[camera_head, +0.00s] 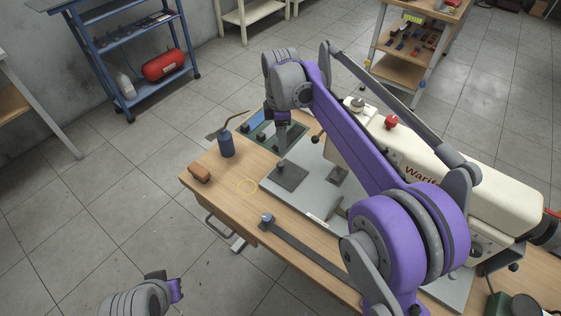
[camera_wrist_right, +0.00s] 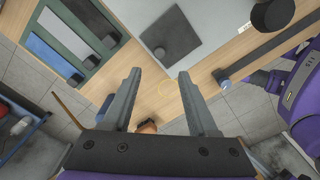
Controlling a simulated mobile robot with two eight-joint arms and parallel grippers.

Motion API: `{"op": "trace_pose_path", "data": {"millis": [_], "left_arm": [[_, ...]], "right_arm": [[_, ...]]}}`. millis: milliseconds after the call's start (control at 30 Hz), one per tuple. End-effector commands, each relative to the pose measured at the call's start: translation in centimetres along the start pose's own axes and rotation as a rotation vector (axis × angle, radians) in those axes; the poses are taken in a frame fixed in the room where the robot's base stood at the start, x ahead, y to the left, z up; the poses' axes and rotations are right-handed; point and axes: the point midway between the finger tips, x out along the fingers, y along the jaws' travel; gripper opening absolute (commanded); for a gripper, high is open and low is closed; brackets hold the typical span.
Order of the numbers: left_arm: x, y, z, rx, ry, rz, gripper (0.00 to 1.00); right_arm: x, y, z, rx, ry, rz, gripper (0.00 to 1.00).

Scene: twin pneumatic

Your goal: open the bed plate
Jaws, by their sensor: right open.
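The bed plate (camera_head: 288,177) is a dark grey square lying flat on the light grey machine bed (camera_head: 313,201). In the right wrist view the plate (camera_wrist_right: 178,35) shows ahead of the fingers, with a small dark knob (camera_wrist_right: 160,51) near its corner. My right gripper (camera_head: 282,148) is above the plate's far side in the head view. In the wrist view its two fingers (camera_wrist_right: 159,75) are wide apart, with nothing between them. My left gripper (camera_head: 172,290) is at the bottom left, away from the table; its fingers cannot be made out.
The cream sewing machine (camera_head: 440,170) stands right of the plate, partly behind my right arm. A blue oil can (camera_head: 226,146), a brown block (camera_head: 200,174) and a yellow ring (camera_head: 247,187) are on the table's left. A green tray (camera_wrist_right: 76,36) lies beside the bed.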

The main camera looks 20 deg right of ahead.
Motion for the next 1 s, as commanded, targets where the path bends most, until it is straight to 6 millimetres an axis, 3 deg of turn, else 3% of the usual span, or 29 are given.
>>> {"op": "trace_pose_path", "data": {"millis": [500,700,1000], "left_arm": [[0.7,0.0,0.5,0.0,-0.003,0.0,0.0],[0.8,0.0,0.5,0.0,-0.003,0.0,0.0],[0.8,0.0,0.5,0.0,-0.003,0.0,0.0]], "right_arm": [[8.7,0.0,0.0,0.003,0.0,0.002,0.59],[10.2,0.0,0.0,0.003,0.0,0.002,0.59],[10.3,0.0,0.0,0.003,0.0,0.002,0.57]]}}
